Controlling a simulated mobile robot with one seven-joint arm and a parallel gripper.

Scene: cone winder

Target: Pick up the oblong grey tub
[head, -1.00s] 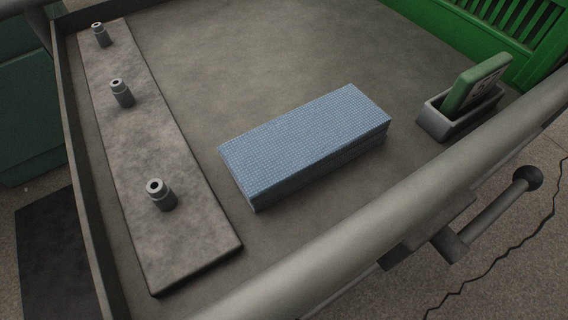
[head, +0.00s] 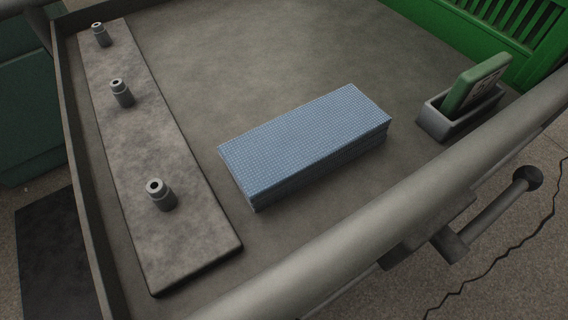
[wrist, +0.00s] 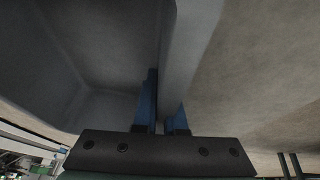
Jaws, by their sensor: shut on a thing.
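In the wrist view a large grey tub (wrist: 95,60) fills the left and upper middle, seen close up with its hollow inside to the left. Its wall runs down between the two blue fingers of my gripper (wrist: 164,108). My gripper is shut on this wall, one finger on the inner side and one on the outer side. Most of the tub is out of the picture, so its whole outline and what is under it cannot be told. Neither my gripper nor this tub shows in the head view.
A blue checked block (head: 305,140) lies on the grey tray-like top (head: 250,55). A plate with three pegs (head: 185,225) is at left. A small grey holder with a green card-like piece (head: 475,85) is at right. A thick rail (head: 400,185) crosses in front.

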